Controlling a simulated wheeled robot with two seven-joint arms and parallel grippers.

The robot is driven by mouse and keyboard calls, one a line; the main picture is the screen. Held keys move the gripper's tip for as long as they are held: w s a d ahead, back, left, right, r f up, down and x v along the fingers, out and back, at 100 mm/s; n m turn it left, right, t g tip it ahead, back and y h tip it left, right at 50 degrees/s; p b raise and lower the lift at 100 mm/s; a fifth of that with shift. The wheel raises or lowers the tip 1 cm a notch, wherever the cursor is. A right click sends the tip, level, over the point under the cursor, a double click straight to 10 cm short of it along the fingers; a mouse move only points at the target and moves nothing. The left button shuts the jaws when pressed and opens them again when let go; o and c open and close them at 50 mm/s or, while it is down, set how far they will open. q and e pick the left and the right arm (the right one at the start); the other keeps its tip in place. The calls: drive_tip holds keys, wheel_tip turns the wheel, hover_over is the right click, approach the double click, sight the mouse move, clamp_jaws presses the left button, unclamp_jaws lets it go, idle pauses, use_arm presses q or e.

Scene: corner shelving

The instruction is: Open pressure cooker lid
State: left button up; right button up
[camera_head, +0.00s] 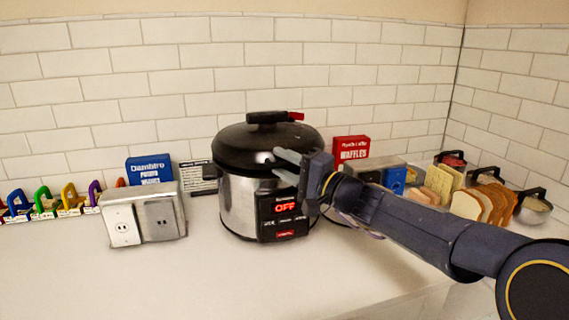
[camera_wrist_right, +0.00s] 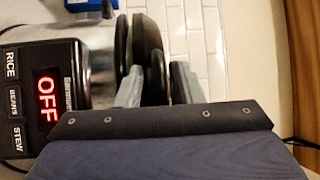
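The pressure cooker (camera_head: 238,200) stands upright on the counter, a steel pot with a front panel reading OFF. Its black domed lid (camera_head: 240,140) sits on top, with a black handle (camera_head: 268,117) and a small red piece at the handle's right end. My right gripper (camera_head: 281,165) is at the lid's front right edge, fingers apart. In the right wrist view the cooker (camera_wrist_right: 88,70) appears turned sideways, and the dark lid rim (camera_wrist_right: 146,45) lies between the spread fingers (camera_wrist_right: 154,90). I cannot tell whether they touch it. My left gripper is out of view.
A grey outlet box (camera_head: 122,222) and a blue box (camera_head: 150,168) stand left of the cooker. A red waffles box (camera_head: 351,148), a toaster and bread slices (camera_head: 468,204) are to the right. The tiled wall is close behind. The front counter is clear.

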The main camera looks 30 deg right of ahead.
clamp_jaws()
drive_tip(key=shift+r, duration=0.15)
